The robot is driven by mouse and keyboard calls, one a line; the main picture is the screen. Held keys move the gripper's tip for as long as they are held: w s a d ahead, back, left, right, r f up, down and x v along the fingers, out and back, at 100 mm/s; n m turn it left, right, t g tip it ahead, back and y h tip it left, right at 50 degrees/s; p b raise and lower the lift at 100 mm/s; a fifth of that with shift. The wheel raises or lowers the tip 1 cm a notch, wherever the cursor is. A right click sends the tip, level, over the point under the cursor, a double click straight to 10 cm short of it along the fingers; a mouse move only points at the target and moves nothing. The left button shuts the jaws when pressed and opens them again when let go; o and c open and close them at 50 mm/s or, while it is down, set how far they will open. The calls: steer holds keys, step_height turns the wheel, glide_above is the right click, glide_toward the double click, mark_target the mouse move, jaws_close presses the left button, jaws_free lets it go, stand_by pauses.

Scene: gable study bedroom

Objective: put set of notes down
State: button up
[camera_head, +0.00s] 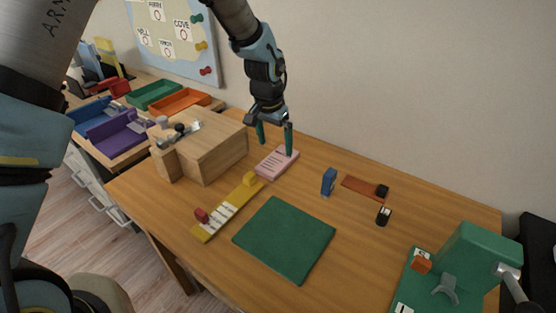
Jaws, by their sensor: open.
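The set of notes, a pink pad with lines on it (277,163), lies flat on the wooden desk, to the right of the wooden box. My gripper (274,145) is open, with its two green fingers pointing down over the far part of the notes. The right finger overlaps the pad's far edge in the picture; I cannot tell whether it touches. Nothing shows held between the fingers.
A wooden box (222,154) stands close left of the notes. A yellow strip with blocks (209,229), a green mat (284,239), a blue block (328,182) and a green machine (478,258) are on the desk. Coloured trays (119,134) are far left. Bare desk lies right of the notes.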

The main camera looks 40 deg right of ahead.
mark_target(278, 159)
steer(key=shift+w+d+f+p, duration=0.1)
steer(key=shift+d+f+p, duration=0.2)
steer(key=shift+f, duration=0.7)
steer(key=shift+w+d+f+p, duration=0.1)
steer(key=shift+f+p, duration=0.35)
steer(key=shift+f, duration=0.5)
steer(key=shift+d+f+p, duration=0.2)
steer(key=shift+f+p, duration=0.15)
steer(key=shift+f, duration=0.65)
steer(key=shift+c, duration=0.4)
steer(key=c, duration=1.3)
